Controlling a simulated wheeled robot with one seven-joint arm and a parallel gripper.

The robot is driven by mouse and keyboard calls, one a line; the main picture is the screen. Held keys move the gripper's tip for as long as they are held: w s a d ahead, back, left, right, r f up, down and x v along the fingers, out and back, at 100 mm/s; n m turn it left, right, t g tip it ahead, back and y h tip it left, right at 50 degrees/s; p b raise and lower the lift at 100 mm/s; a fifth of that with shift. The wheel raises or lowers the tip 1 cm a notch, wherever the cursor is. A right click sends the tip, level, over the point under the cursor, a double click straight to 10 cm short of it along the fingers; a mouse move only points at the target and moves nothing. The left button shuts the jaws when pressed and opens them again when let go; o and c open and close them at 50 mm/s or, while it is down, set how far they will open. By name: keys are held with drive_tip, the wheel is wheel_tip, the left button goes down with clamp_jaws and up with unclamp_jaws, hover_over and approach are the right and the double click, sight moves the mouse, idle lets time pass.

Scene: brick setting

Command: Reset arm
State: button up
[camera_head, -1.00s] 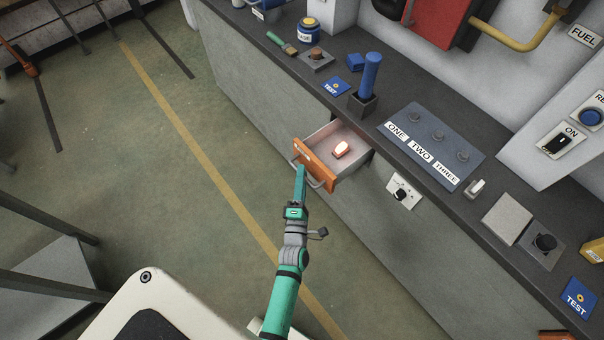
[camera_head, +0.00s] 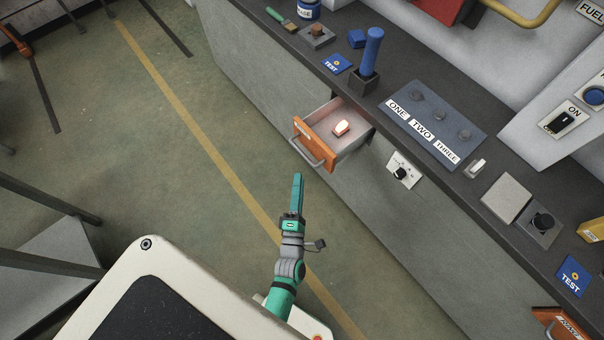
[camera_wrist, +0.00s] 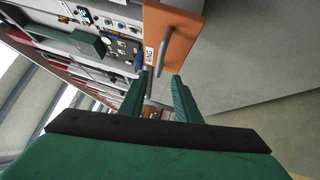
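My gripper (camera_head: 297,182) is out over the floor, in front of the bench and apart from the drawer. In the wrist view its two green fingers (camera_wrist: 160,92) stand apart with a gap and nothing between them. The drawer (camera_head: 318,146) with an orange front and grey handle is pulled out of the bench. A small glowing orange-white object lies inside the drawer (camera_head: 341,128). In the wrist view the orange drawer front (camera_wrist: 177,32) and its handle are just beyond the fingertips.
The bench top holds a blue cylinder (camera_head: 372,48) in a dark holder, a panel marked ONE, TWO, THREE (camera_head: 433,120) and a grey box (camera_head: 506,197). A second orange drawer front (camera_head: 560,326) shows at lower right. The floor (camera_head: 150,150) left of the bench is clear.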

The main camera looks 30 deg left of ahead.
drive_tip(key=s+d+r+m+g+h, duration=0.1)
drive_tip(key=s+d+r+m+h, duration=0.3)
drive_tip(key=s+d+m, duration=0.6)
drive_tip(key=s+d+r+m+g+h, duration=0.1)
drive_tip(key=s+d+r+m+h, duration=0.3)
drive_tip(key=s+d+r+m, duration=0.5)
drive_tip(key=s+d+m, duration=0.1)
drive_tip(key=d+m, duration=0.2)
drive_tip(key=m, duration=0.3)
drive_tip(key=shift+h, duration=0.4)
drive_tip(key=shift+w, duration=0.2)
